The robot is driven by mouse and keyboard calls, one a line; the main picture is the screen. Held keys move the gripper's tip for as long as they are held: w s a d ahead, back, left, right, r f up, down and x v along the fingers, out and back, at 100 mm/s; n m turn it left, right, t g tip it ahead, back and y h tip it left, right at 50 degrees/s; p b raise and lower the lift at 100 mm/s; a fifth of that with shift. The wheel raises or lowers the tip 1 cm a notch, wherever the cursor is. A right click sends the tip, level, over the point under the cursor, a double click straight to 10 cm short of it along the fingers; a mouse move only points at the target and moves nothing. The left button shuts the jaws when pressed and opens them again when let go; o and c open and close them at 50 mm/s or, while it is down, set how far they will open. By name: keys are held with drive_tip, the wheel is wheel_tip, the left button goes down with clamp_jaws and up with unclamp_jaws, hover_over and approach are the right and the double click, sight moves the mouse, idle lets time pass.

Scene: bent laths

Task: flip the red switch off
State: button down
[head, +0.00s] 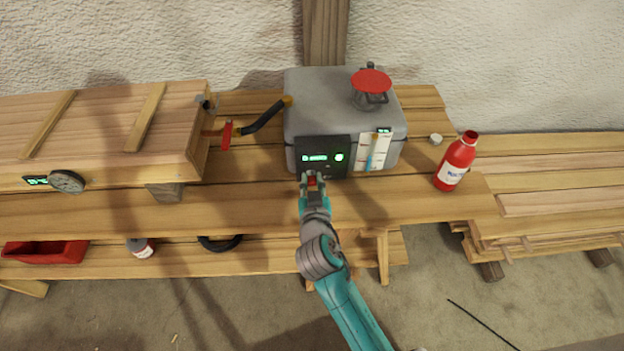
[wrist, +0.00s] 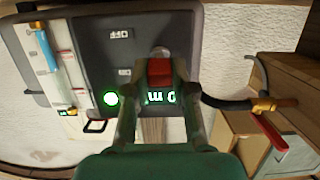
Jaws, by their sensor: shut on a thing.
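The red switch (wrist: 160,72) is on the dark control panel (head: 325,168) of the grey steam box (head: 306,110). In the wrist view, which looks upside down, the switch is between my fingertips. My gripper (head: 312,180) is shut on the switch, at the panel's lower edge in the head view. A small piece of red shows between the fingers there. A green display (head: 314,158) and a round green light (head: 339,157) glow on the panel; they also show in the wrist view, the display partly hidden by my fingers.
A red bottle (head: 457,161) and a small white cap (head: 435,139) stand at right on the bench (head: 240,195).

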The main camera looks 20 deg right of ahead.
drive_tip(key=shift+s+f+t+h, duration=0.1)
drive_tip(key=shift+f+t+h, duration=0.2)
drive_tip(key=shift+t, duration=0.45)
drive_tip(key=shift+s+f+t+h, duration=0.1)
drive_tip(key=shift+f+t+h, duration=0.1)
drive_tip(key=shift+f+t, duration=0.4)
drive_tip(key=shift+a+r+t, duration=0.1)
drive_tip(key=shift+r+t, duration=0.05)
drive_tip(key=shift+t, duration=0.3)
drive_tip(key=c, duration=1)
unclamp_jaws()
drive_tip(key=shift+o, duration=0.2)
drive_tip(key=v, duration=1.2)
drive_tip(key=shift+w, duration=0.1)
